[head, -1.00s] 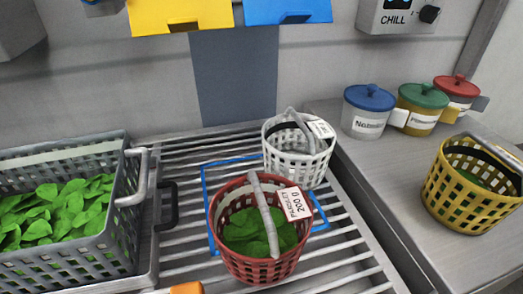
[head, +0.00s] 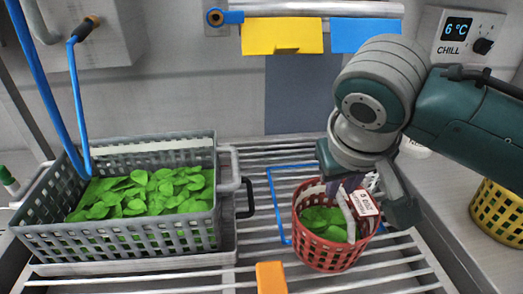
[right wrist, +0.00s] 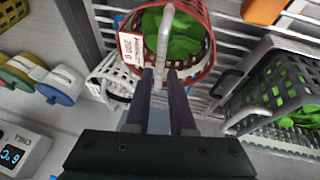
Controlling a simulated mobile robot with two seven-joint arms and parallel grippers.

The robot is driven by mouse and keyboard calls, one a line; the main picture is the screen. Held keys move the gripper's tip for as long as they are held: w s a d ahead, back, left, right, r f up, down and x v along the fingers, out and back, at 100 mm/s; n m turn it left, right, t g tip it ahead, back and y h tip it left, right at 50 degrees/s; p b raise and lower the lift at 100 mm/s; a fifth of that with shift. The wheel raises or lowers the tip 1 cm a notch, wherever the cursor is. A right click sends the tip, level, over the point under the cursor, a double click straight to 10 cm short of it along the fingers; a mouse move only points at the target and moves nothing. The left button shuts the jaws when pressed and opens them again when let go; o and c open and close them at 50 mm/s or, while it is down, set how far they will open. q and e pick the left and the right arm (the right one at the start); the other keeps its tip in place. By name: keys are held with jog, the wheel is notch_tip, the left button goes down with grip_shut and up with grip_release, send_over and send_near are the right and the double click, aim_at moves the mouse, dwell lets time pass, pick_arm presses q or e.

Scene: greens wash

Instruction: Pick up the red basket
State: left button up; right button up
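The red basket (head: 322,256) stands upright on the slatted rack with green leaves (head: 325,222) in it and a "200 g" label on its side. Its grey handle (right wrist: 165,35) arches over the top. My right gripper (right wrist: 160,74) is over the basket, pointing down. Its two dark fingers lie either side of the handle, with some gap showing, so it looks open around it. In the head view my right gripper (head: 350,190) hides part of the handle and the basket's back rim. My left gripper is not in view.
A white basket (right wrist: 108,78) stands close behind the red one, mostly hidden by my arm in the head view. A grey crate of leaves (head: 120,240) is at left. A yellow basket (head: 497,212) stands at right. An orange block (head: 271,277) is in front.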

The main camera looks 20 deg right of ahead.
aim_at(339, 194)
jog(key=x, duration=0.3)
jog(key=shift+b, duration=0.3)
jog(key=b+x, duration=0.1)
jog(key=x, duration=0.3)
jog(key=shift+w+f, duration=0.1)
jog(key=shift+f, duration=0.15)
grip_shut()
jog(key=shift+r, duration=0.1)
dwell(0.8)
